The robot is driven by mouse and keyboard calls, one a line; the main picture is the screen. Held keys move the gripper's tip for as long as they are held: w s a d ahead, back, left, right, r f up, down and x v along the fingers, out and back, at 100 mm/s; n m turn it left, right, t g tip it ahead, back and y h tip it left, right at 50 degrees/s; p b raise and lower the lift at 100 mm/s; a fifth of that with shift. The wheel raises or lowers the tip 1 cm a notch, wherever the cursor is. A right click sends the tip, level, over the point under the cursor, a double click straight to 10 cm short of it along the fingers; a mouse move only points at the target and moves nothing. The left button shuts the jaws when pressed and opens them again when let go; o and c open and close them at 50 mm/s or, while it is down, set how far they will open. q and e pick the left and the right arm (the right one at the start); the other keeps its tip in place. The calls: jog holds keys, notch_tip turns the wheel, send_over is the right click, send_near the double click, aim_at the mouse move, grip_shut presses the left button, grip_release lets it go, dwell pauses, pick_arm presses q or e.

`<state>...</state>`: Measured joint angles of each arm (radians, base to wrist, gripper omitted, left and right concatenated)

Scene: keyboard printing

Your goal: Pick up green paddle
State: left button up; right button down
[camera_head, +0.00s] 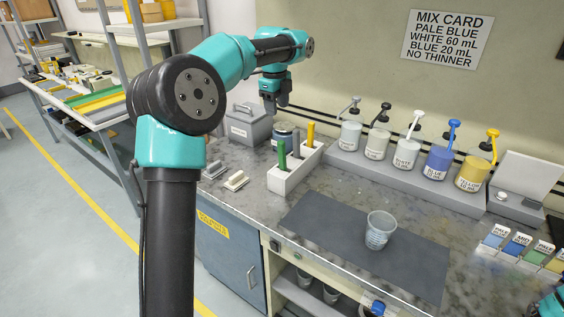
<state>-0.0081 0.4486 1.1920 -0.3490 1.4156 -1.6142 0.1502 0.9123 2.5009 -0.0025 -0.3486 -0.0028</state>
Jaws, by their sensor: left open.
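The green paddle (282,156) stands upright in the front slot of a white holder (290,181), with a grey paddle and a yellow paddle (311,134) in the slots behind it. My left gripper (275,107) points down, open and empty, above and slightly left of the green paddle and apart from it. My right gripper is not in view; only a teal part of my right arm shows at the bottom right edge.
A clear cup (380,230) stands on a dark mat (330,226). Several pump bottles line a raised shelf, including a blue one (439,160). A grey lidded box (249,124) and dark jar (285,132) stand behind the holder. Two small blocks lie left of it.

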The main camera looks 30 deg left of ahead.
aim_at(280, 142)
pick_arm(q)
jog(key=shift+f, duration=0.15)
jog(key=f, duration=0.7)
jog(key=w+f, duration=0.1)
jog(key=f, duration=0.3)
jog(key=shift+f, duration=0.45)
jog(key=shift+w+f, duration=0.1)
jog(key=shift+w+f, duration=0.2)
jog(key=shift+f, duration=1.05)
jog(key=shift+w+f, duration=0.2)
jog(key=shift+f, duration=1.05)
jog(key=shift+c, duration=0.5)
grip_shut()
